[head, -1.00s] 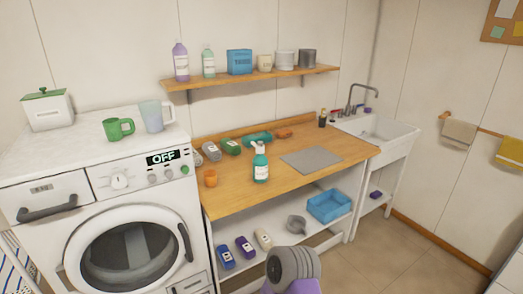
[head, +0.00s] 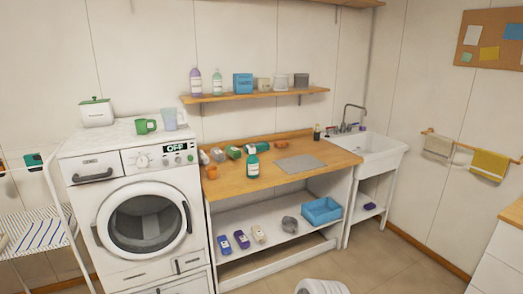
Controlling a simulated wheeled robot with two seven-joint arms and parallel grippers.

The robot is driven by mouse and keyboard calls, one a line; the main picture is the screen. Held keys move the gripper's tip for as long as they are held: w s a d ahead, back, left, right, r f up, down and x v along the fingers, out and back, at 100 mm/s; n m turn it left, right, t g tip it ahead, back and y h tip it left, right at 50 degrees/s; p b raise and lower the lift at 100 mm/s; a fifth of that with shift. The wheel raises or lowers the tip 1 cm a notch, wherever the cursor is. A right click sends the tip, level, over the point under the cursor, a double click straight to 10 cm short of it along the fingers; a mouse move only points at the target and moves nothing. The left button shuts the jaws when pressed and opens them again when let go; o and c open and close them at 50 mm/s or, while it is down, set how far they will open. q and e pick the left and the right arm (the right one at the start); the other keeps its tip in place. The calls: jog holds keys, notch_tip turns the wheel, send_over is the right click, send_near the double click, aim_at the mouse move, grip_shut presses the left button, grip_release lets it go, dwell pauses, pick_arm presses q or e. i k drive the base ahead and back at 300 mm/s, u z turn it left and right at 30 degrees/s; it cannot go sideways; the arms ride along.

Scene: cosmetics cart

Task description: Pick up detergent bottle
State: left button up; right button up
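Several bottles are in the head view, and I cannot tell which one is the detergent bottle. A purple bottle (head: 196,82) and a pale green bottle (head: 217,83) stand upright on the wall shelf. A teal spray bottle (head: 252,166) with a white top stands on the wooden counter. Blue (head: 224,245), dark purple (head: 242,239) and cream (head: 259,234) bottles lie on the white lower shelf. Green containers lie at the back of the counter. Neither gripper shows; only a pale rounded part of my own body is at the bottom edge.
A washing machine (head: 147,225) stands left of the counter (head: 232,187), with a drying rack (head: 38,232) further left. A blue basket (head: 321,211) sits on the lower shelf. A sink (head: 372,152) is at the right. The floor (head: 385,268) in front is clear.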

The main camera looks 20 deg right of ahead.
aim_at(253, 161)
jog(key=z, duration=0.9)
jog(key=i, duration=0.95)
jog(key=z, duration=0.85)
jog(key=i, duration=1.5)
jog(key=u, duration=1.2)
jog(key=i, duration=0.7)
jog(key=u, duration=0.6)
